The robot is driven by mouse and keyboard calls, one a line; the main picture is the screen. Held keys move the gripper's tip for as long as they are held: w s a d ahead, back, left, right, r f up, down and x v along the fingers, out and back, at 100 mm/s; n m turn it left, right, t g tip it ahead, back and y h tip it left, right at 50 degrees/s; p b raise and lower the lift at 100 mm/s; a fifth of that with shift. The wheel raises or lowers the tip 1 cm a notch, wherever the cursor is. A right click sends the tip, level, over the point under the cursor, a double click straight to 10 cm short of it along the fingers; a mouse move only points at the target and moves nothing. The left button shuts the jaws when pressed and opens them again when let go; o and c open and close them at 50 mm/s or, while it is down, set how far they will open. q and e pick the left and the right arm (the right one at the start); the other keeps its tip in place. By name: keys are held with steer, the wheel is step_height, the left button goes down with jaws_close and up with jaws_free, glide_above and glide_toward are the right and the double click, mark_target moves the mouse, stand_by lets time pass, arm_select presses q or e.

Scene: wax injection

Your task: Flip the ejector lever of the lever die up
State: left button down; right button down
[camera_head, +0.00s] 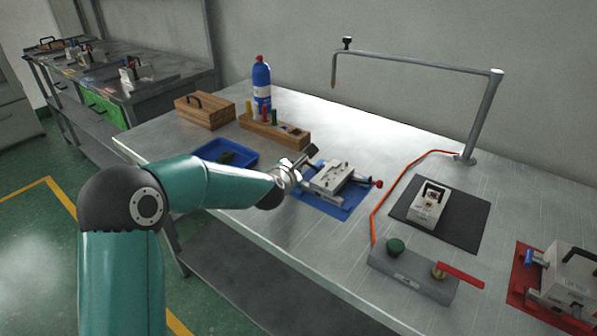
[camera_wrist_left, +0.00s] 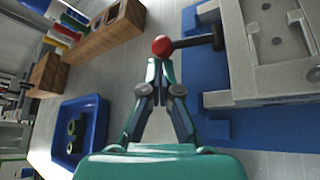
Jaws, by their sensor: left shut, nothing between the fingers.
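The lever die (camera_head: 333,180) is a light grey metal block lying on a blue mat (camera_head: 350,208) on the table. In the left wrist view the die (camera_wrist_left: 270,70) fills the right side. A dark lever (camera_wrist_left: 200,41) with a red ball knob (camera_wrist_left: 162,46) sticks out from it to the left, roughly level with the mat. Another red knob (camera_head: 378,183) shows at the die's right end in the head view. My left gripper (camera_wrist_left: 159,65) is shut and empty, its tips appearing just below the red ball; I cannot tell whether they touch. My right gripper is out of view.
A blue tray (camera_head: 253,163), a wooden rack (camera_head: 290,138) and a blue bottle (camera_head: 262,82) stand left of the die. To its right are an orange hose (camera_head: 400,182), a black mat (camera_head: 466,220) with another die, and a grey valve block (camera_head: 415,276).

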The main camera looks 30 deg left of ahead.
arm_select(q)
steer(key=shift+r, duration=0.2)
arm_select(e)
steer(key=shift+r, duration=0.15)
arm_select(q)
steer(key=shift+r+p, duration=0.45)
steer(key=shift+r, duration=0.25)
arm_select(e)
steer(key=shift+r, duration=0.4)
